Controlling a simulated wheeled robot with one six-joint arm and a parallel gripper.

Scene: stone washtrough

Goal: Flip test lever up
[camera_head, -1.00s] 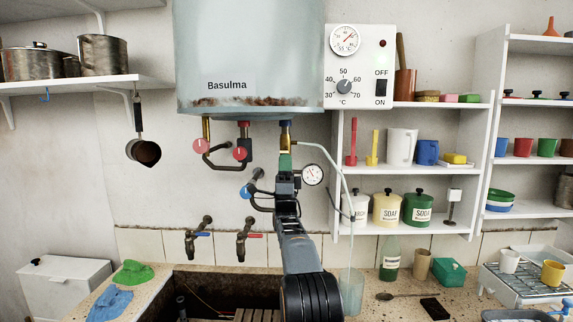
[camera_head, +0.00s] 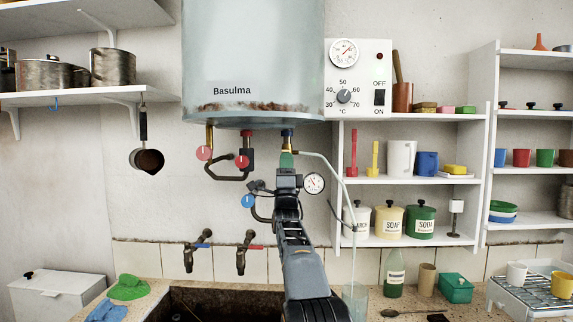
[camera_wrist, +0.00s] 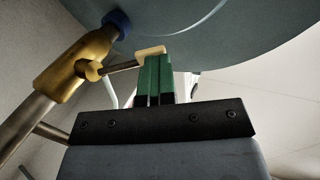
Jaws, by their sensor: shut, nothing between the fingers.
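The test lever (camera_wrist: 124,66) is a thin metal rod with a cream tip (camera_wrist: 150,50), reaching sideways from a brass valve (camera_wrist: 85,55) under the boiler in the wrist view. My gripper (camera_wrist: 153,70) has green fingers pressed together with nothing between them. The fingertips are right at the lever's cream end, just below it; I cannot tell if they touch. In the head view my gripper (camera_head: 286,158) points up under the boiler (camera_head: 250,70), below the blue-collared pipe, and the lever is not discernible there.
Red-knobbed pipes (camera_head: 204,153) hang left of my gripper. A blue knob (camera_head: 247,201) and a pressure gauge (camera_head: 314,183) are close beside my wrist. A clear hose (camera_head: 335,172) runs down to the right. Shelves (camera_head: 411,182) stand further right.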

